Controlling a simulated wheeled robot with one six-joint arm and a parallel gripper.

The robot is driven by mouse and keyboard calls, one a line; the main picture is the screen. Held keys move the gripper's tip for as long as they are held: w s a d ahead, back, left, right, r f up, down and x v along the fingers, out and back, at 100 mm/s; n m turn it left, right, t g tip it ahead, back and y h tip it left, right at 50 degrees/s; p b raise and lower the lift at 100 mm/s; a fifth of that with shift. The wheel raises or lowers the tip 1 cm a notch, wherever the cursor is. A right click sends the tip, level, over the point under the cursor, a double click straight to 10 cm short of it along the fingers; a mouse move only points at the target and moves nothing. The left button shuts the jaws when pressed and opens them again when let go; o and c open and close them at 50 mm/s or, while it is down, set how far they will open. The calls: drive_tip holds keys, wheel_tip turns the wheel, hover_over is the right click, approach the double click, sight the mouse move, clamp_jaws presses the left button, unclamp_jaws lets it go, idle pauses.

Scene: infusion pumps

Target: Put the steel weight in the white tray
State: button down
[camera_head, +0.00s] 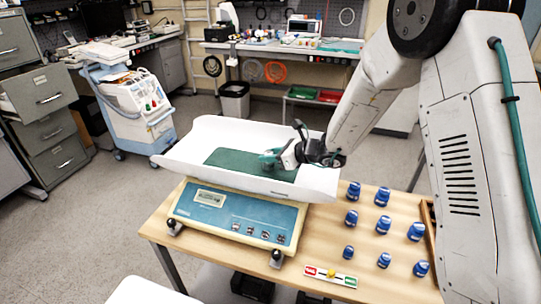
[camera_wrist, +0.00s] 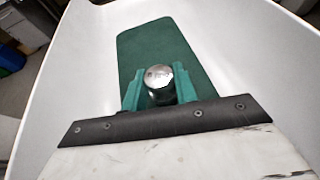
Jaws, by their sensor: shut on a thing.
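The steel weight (camera_wrist: 159,77) is a shiny round-topped piece between the green fingers of my gripper (camera_wrist: 160,90) in the wrist view. My gripper (camera_head: 270,158) is shut on it, over the white tray (camera_head: 222,129) in the head view. The tray is a wide curved pan on a scale, with a dark green mat (camera_head: 228,160) on its floor; the mat also shows in the wrist view (camera_wrist: 170,40). The weight cannot be made out clearly in the head view. I cannot tell whether its bottom touches the mat.
The blue and cream scale (camera_head: 235,215) stands on a wooden table (camera_head: 330,235). A small red, white and green strip with a yellow piece (camera_head: 330,275) lies at the front. My arm fills the right side.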

drive_tip(key=shift+f, duration=0.1)
drive_tip(key=c, duration=1.1)
unclamp_jaws()
drive_tip(key=shift+s+d+r, duration=0.15)
drive_tip(key=shift+d+r, duration=0.1)
drive_tip(key=shift+d, duration=0.05)
drive_tip(key=v, duration=1.1)
drive_tip(key=shift+s+d+r, duration=0.1)
drive_tip(key=shift+s+r, duration=0.05)
